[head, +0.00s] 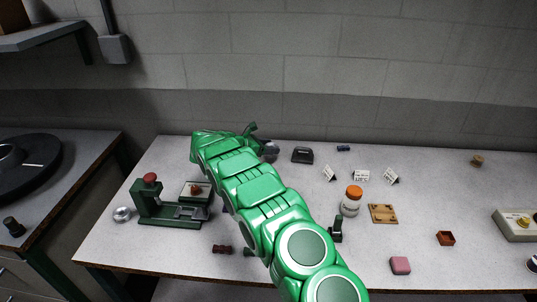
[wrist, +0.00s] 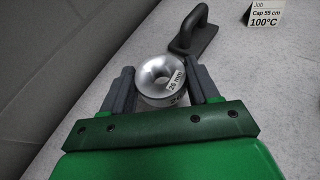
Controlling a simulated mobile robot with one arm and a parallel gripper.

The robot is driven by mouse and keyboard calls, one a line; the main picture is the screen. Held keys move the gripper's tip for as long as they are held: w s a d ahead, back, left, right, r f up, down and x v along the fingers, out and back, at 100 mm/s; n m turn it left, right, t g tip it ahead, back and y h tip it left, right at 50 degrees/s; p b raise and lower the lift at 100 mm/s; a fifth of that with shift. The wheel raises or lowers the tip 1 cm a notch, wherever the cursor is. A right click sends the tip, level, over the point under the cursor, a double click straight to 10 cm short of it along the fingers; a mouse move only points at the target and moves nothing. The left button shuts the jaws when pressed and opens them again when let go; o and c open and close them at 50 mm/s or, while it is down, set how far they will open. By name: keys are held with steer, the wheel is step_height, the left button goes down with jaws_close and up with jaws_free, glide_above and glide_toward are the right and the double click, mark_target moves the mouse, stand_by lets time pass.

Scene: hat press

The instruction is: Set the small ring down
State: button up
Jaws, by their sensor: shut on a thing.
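The small ring (wrist: 153,93) is a silver metal ring with a round hole and a white label reading "26 mm". It sits between the two dark fingers of my gripper (wrist: 160,76), which is shut on it. In the head view my green arm reaches to the back of the table, and the ring (head: 270,149) shows partly beside the gripper (head: 263,143). I cannot tell whether the ring touches the table (head: 300,182) or hangs just above it.
A black handled block (head: 302,155) stands close to the right of the ring. A green press (head: 170,209) stands at left. The wall is close behind.

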mark_target(268, 159)
steer(key=shift+w+a+f, duration=0.1)
steer(key=shift+w+f, duration=0.2)
steer(key=shift+w+f, duration=0.25)
steer(key=shift+f, duration=1.55)
steer(key=shift+f, duration=0.1)
steer(key=o, duration=1.1)
